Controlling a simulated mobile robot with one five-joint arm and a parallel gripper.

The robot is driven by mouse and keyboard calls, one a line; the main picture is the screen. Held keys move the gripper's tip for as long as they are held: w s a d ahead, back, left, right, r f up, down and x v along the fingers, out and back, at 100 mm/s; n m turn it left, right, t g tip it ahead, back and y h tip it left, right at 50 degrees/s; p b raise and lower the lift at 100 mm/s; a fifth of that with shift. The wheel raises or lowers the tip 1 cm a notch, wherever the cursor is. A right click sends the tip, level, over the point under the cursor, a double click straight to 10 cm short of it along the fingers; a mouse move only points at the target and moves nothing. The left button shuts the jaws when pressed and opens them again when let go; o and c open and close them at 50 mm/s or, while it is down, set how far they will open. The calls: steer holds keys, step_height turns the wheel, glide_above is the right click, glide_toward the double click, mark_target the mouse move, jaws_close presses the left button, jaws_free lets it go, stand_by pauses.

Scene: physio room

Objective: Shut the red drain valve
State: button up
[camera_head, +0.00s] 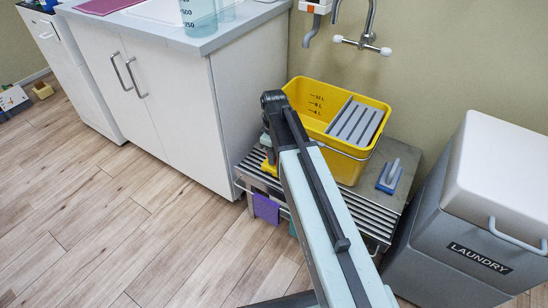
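I cannot make out a red drain valve for certain. My arm covers part of the yellow bucket (301,96) and of the slatted metal stand (376,214) under it, so a valve there may be hidden. A white fitting with a little red on it (315,6) is on the wall at the top edge, cut off by the frame, with a grey pipe below it. My arm reaches up from the bottom centre to the left front of the bucket. Its end is dark and folded beside the bucket, and the fingers of my gripper cannot be made out.
A grey laundry bin (440,248) with a white lid stands close on the right. A blue scrubbing brush (388,181) lies on the stand. A wall tap (362,43) is above.

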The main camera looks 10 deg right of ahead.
jaws_close()
steer(key=shift+n, duration=0.5)
steer(key=o, duration=0.7)
jaws_free()
step_height(320, 180, up, 8)
steer(key=p, duration=0.8)
steer(key=shift+f, duration=0.1)
